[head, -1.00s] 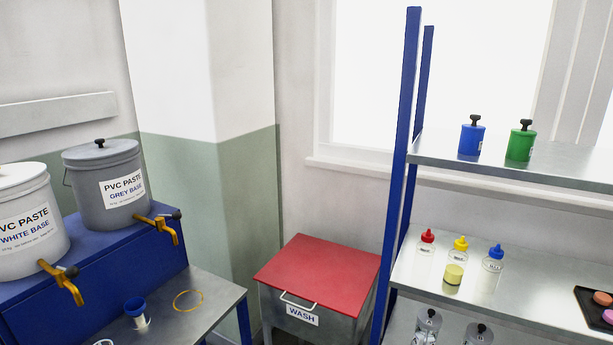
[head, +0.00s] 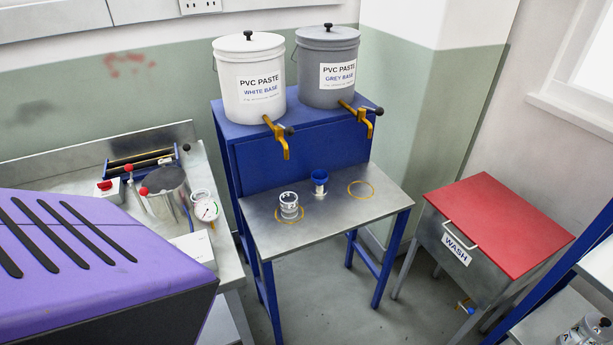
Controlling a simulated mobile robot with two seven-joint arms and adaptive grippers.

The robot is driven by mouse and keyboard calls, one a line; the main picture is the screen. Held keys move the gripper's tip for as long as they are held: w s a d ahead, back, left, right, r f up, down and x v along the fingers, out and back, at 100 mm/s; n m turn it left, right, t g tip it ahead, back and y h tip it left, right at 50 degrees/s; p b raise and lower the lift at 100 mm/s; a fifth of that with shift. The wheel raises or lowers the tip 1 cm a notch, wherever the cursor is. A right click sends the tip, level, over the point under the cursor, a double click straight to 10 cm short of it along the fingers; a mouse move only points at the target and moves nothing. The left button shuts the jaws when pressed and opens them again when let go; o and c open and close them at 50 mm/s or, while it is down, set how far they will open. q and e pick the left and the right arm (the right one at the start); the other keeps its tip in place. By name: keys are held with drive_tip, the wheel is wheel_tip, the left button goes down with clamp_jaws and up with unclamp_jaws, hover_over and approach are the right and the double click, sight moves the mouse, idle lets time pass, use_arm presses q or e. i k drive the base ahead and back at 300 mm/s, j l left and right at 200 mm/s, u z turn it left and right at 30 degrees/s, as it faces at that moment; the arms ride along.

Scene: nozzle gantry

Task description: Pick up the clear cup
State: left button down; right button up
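A clear cup (head: 289,207) stands upright on the metal-topped table (head: 335,222), inside a yellow ring mark under the white bucket's tap. A small cup with a blue rim (head: 319,183) stands just behind and to the right of it. Neither of my grippers shows in the head view.
A white bucket (head: 249,88) and a grey bucket (head: 327,72) with yellow taps sit on a blue stand (head: 305,150) behind the table. A second yellow ring (head: 361,190) is empty. A red-lidded wash box (head: 500,224) stands right, a purple machine (head: 95,245) left.

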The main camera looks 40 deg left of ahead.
sight(289, 201)
drive_tip(key=u, duration=1.35)
